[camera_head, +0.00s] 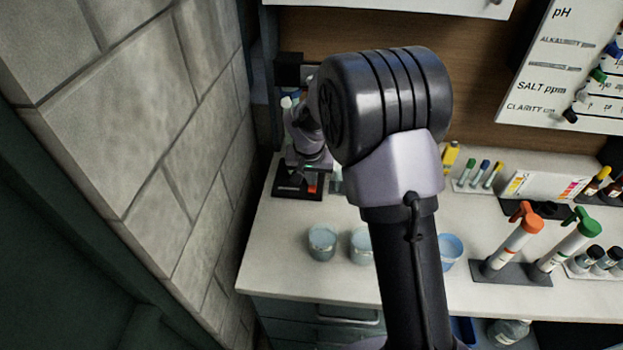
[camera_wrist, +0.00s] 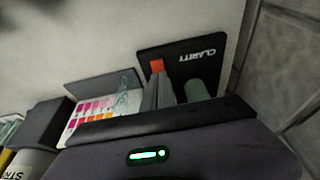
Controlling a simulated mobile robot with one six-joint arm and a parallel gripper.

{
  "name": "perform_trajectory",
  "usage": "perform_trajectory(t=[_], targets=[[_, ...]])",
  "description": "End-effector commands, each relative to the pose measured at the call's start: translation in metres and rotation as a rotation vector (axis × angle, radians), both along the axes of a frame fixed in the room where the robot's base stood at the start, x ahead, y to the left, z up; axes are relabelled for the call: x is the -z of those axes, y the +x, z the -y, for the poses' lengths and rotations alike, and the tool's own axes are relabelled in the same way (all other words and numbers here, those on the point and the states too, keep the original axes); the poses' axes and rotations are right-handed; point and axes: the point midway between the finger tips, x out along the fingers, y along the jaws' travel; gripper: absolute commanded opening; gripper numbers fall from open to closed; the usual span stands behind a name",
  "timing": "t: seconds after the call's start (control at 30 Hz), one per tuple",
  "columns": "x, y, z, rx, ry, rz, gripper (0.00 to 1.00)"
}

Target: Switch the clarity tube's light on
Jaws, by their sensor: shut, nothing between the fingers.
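The clarity tube's black base plate, lettered CLARITY, shows in the wrist view (camera_wrist: 178,52) and at the back left of the counter in the head view (camera_head: 285,190). A red-orange block, apparently the switch, stands out on the plate in the wrist view (camera_wrist: 157,66) and in the head view (camera_head: 312,188). A grey-green cylinder (camera_wrist: 197,91), probably the tube, stands beside it. My gripper (camera_wrist: 160,80) is shut and empty, its fingertips close to the red block; whether they touch is unclear. In the head view my gripper (camera_head: 309,176) is over the plate. I see no clear glow from the tube.
A block wall (camera_head: 190,130) rises close at the left. A colour chart (camera_wrist: 95,118) stands near the plate. Glass cups (camera_head: 322,242) sit in front. Orange-topped (camera_head: 517,240) and green-topped tubes (camera_head: 570,240) stand at right. The counter front is clear at left.

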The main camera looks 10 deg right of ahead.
Motion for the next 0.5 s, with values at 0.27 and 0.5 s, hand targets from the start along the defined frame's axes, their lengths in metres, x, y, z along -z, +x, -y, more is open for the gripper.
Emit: perform_trajectory(t=[0.27,0.5], targets=[[-0.071,-0.014,-0.004,0.001,0.0,0.002,0.0],[-0.109,-0.028,-0.009,0.0,0.0,0.0,0.0]])
